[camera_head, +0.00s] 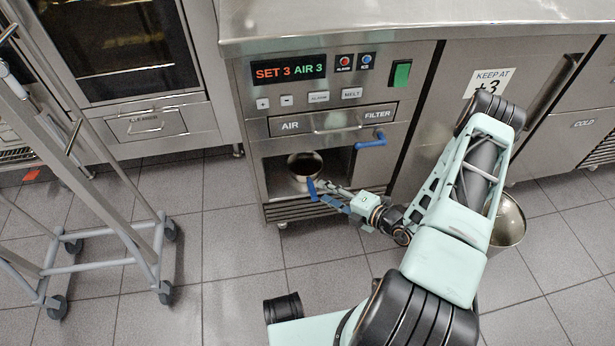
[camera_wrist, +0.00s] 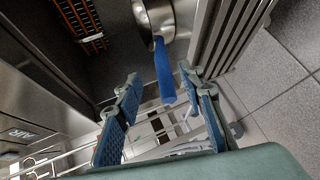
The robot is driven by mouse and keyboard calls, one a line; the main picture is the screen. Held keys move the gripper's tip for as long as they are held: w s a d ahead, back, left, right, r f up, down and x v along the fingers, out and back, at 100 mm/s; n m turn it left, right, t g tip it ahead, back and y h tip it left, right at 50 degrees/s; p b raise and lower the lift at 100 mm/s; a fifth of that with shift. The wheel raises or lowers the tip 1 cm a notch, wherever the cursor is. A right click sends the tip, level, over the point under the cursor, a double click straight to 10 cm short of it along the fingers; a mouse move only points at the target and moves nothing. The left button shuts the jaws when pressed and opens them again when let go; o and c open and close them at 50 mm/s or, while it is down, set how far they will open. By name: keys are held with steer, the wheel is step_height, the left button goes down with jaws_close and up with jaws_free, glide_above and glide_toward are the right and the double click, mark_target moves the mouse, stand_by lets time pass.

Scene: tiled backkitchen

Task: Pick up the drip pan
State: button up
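The drip pan (camera_head: 304,163) is a round metal pan with a blue handle (camera_head: 312,190). It sits in the open recess at the bottom left of the steel cabinet. In the wrist view the pan's metal rim (camera_wrist: 178,18) shows at the top, and its blue handle (camera_wrist: 164,72) points down towards my gripper. My gripper (camera_head: 326,190) is low in front of the recess, close to the handle. In the wrist view my gripper (camera_wrist: 158,82) is open, and the handle's end lies between the spread fingertips, nearer the right finger. I cannot tell whether they touch.
A wheeled metal rack (camera_head: 105,215) stands at the left. A metal bucket (camera_head: 510,222) is on the floor behind my arm. The tiled floor between is clear.

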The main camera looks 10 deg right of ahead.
mark_target(309, 179)
steer(key=b+x, duration=0.2)
steer(key=x, duration=0.3)
steer(key=shift+w+d+f, duration=0.1)
steer(key=shift+w+f, duration=0.05)
jaws_close()
